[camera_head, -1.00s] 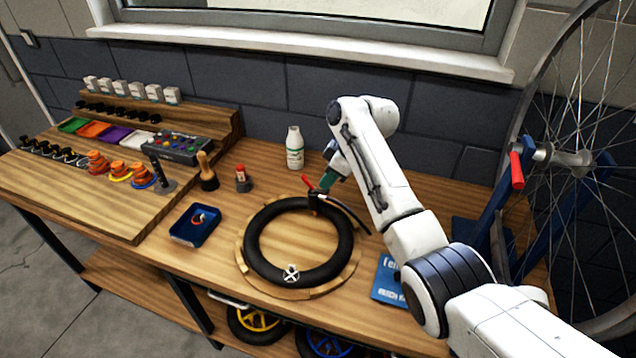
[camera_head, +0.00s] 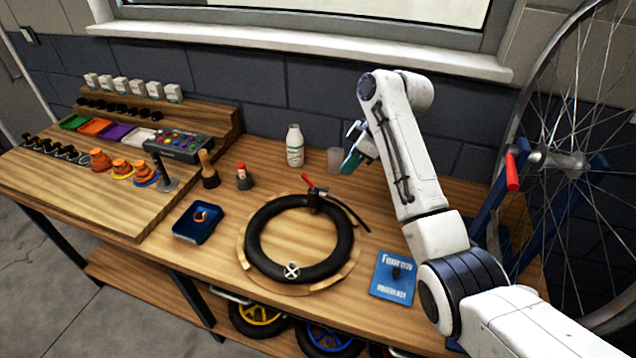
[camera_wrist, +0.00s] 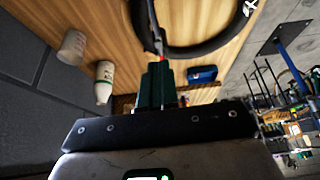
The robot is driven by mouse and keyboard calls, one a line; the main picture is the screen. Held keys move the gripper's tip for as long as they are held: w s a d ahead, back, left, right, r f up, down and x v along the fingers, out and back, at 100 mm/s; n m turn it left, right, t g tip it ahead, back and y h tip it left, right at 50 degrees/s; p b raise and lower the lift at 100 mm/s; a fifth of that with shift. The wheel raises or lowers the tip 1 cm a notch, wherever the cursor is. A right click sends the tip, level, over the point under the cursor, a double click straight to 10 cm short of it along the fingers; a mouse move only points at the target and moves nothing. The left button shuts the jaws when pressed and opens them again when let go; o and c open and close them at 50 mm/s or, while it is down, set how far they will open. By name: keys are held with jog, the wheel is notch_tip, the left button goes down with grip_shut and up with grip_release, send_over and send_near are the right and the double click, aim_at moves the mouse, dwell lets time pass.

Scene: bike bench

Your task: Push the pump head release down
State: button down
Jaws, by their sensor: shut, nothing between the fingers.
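The black pump head (camera_head: 316,198) sits at the back of the black tyre (camera_head: 262,222), with a black hose running off to the right. Its red release lever (camera_head: 307,181) sticks up and leans left. My gripper (camera_head: 347,165) has dark green fingers, shut and empty, above the bench to the right of and behind the lever, clear of it. In the wrist view my gripper (camera_wrist: 157,82) points toward the tyre (camera_wrist: 200,45), and the red lever (camera_wrist: 157,46) shows just past the fingertips.
A wheel in a blue stand (camera_head: 490,215) blocks the right side.

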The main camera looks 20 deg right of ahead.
jog(key=v, duration=0.5)
jog(key=shift+b, duration=0.3)
jog(key=shift+a, duration=0.15)
